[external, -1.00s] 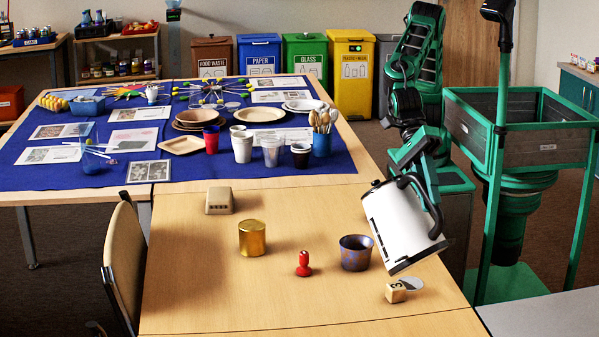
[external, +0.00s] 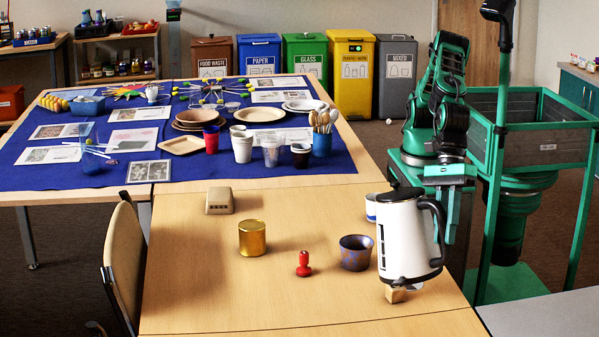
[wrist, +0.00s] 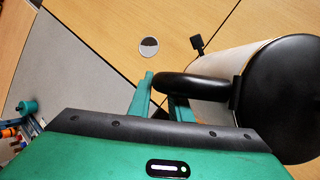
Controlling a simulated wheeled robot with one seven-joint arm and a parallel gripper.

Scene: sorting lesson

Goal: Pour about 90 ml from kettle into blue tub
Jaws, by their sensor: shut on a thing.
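The white kettle (external: 402,240) with black lid, base and handle is upright, with its handle towards my gripper (external: 447,228). My gripper is shut on the black handle, which also shows in the wrist view (wrist: 195,86) between the fingers (wrist: 162,100). The kettle's base overlaps the wooden block in the picture; I cannot tell the gap to the table. A small white-and-blue container (external: 371,207) is partly hidden behind the kettle. A blue-and-copper patterned pot (external: 356,253) stands left of the kettle. I cannot tell which is the blue tub. No liquid is visible.
A wooden block (external: 396,295) is partly covered by the kettle. A round grey disc (wrist: 149,46) lies on the table. A red stamp-like piece (external: 304,264), gold cylinder (external: 253,238) and beige box (external: 219,201) stand to the left. The table's front left is clear.

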